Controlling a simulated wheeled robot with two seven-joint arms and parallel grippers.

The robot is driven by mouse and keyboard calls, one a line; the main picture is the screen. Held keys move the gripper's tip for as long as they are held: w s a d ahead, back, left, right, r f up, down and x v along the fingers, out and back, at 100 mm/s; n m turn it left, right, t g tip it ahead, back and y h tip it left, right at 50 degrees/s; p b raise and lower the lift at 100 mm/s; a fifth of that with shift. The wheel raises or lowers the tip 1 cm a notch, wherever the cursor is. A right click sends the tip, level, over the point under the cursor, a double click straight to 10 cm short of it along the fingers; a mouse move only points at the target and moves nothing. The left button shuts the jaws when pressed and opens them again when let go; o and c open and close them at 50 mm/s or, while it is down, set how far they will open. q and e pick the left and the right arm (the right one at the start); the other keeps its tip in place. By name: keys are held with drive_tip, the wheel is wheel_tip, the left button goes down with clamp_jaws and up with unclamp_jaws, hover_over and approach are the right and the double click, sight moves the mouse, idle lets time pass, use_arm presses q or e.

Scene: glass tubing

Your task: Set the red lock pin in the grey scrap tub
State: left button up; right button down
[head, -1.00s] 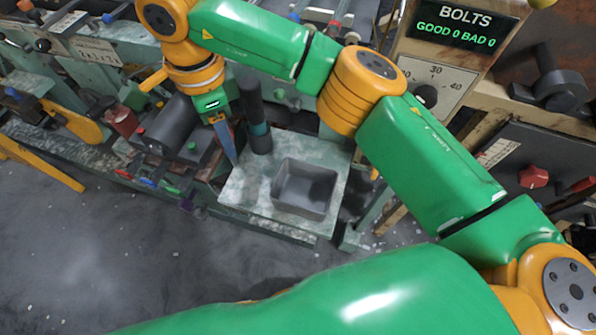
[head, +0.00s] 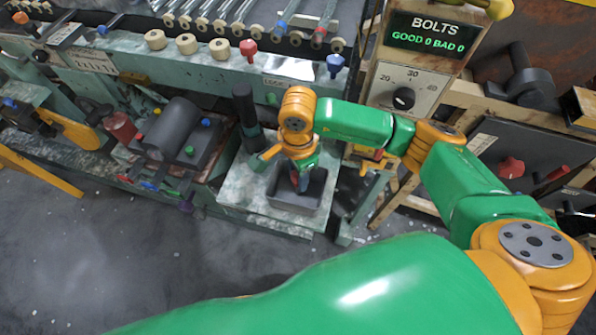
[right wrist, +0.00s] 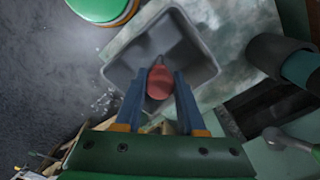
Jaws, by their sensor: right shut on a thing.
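The grey scrap tub (head: 312,210) is an open square box on a pale shelf (head: 250,209) at the machine's front. My right gripper (head: 299,190) points down over the tub in the head view, and its fingertips are partly hidden by the wrist. In the right wrist view the red lock pin (right wrist: 160,83) sits between the two blue fingers of my right gripper (right wrist: 158,88), which is shut on it. Behind the pin lies the tub's inside (right wrist: 178,38). I cannot tell whether the pin touches the tub floor. My left gripper is out of view.
A dark upright cylinder (head: 247,113) stands on the shelf just left of the tub. A dark motor-like block (head: 178,135) with coloured knobs lies further left. A BOLTS counter panel (head: 427,35) stands at the right. The floor in front is clear.

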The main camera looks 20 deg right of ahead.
drive_tip(key=shift+f, duration=0.1)
drive_tip(key=shift+f, duration=0.15)
drive_tip(key=c, duration=0.5)
unclamp_jaws()
drive_tip(key=shift+r, duration=0.25)
drive_tip(key=shift+r, duration=0.25)
wheel_tip(320, 180, up, 12)
drive_tip(key=b, duration=0.1)
drive_tip(key=shift+f, duration=0.2)
